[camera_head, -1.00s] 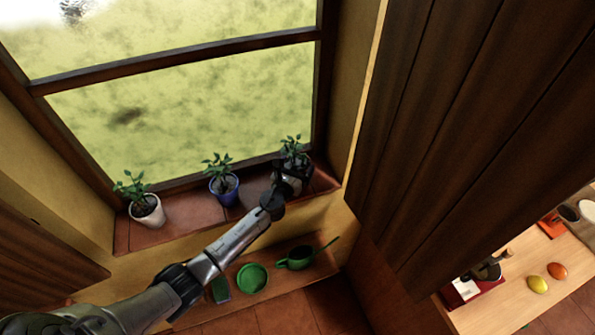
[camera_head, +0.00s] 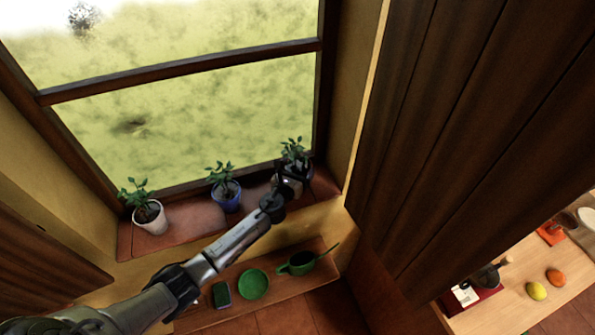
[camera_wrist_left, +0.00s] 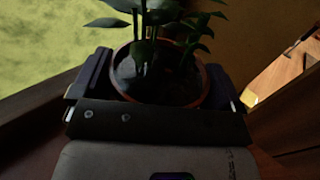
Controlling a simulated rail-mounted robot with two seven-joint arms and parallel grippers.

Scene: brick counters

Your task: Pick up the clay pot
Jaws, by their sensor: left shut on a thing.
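The clay pot (camera_wrist_left: 204,82) holds a leafy green plant and shows an orange-brown rim in the left wrist view. My left gripper (camera_wrist_left: 155,90) is shut on it, with one finger on each side of the pot. In the head view, the left gripper (camera_head: 291,172) is at the right end of the tiled window sill and hides most of the pot; the plant (camera_head: 294,151) shows above it. I cannot tell whether the pot touches the sill. My right gripper is not in view.
A blue pot (camera_head: 228,199) and a white pot (camera_head: 150,219) with plants stand left on the sill (camera_head: 190,214). A lower shelf (camera_head: 320,268) holds a green plate (camera_head: 254,284), a green pan (camera_head: 297,263) and a green sponge-like block (camera_head: 222,295). A dark wooden panel (camera_head: 460,130) stands right.

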